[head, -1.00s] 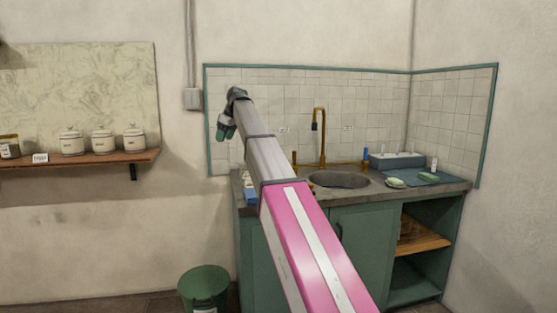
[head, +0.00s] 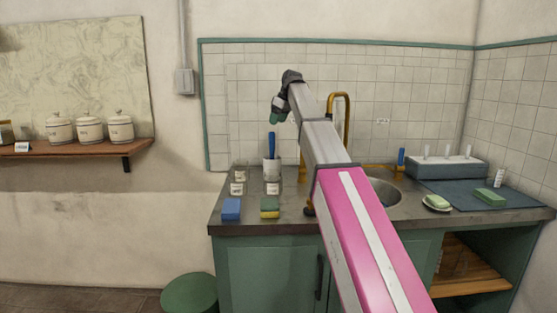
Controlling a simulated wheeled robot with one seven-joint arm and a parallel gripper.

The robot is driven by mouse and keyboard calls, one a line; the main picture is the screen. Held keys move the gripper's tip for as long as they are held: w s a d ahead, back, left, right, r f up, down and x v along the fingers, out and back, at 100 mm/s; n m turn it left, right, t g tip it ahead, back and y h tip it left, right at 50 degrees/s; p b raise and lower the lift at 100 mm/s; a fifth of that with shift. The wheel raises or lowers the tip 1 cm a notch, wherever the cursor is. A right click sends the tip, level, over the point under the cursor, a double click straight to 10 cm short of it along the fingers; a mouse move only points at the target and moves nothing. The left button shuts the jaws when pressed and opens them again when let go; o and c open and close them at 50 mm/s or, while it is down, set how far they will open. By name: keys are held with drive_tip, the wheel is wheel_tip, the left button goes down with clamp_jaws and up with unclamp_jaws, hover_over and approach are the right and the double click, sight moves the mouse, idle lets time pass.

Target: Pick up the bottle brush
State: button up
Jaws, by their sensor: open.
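A blue handle (head: 272,143), which may be the bottle brush, stands upright in a pale cup (head: 271,172) at the back left of the counter. Its lower end is hidden in the cup. A second, smaller blue item (head: 401,156) stands behind the sink, and I cannot tell what it is. My gripper (head: 276,119) points down above the blue handle in the picture, apart from it. It is open and empty.
Labelled jars (head: 237,182), a blue block (head: 231,209) and a yellow-green sponge (head: 270,207) sit on the counter (head: 290,223) near the cup. A gold tap (head: 347,110) rises behind the sink (head: 387,192). A green bin (head: 189,294) stands below.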

sight(270, 140)
drive_tip(key=x, duration=1)
drive_tip(key=shift+s+a+f, duration=0.1)
drive_tip(key=shift+s+f, duration=0.1)
drive_tip(key=c, duration=1)
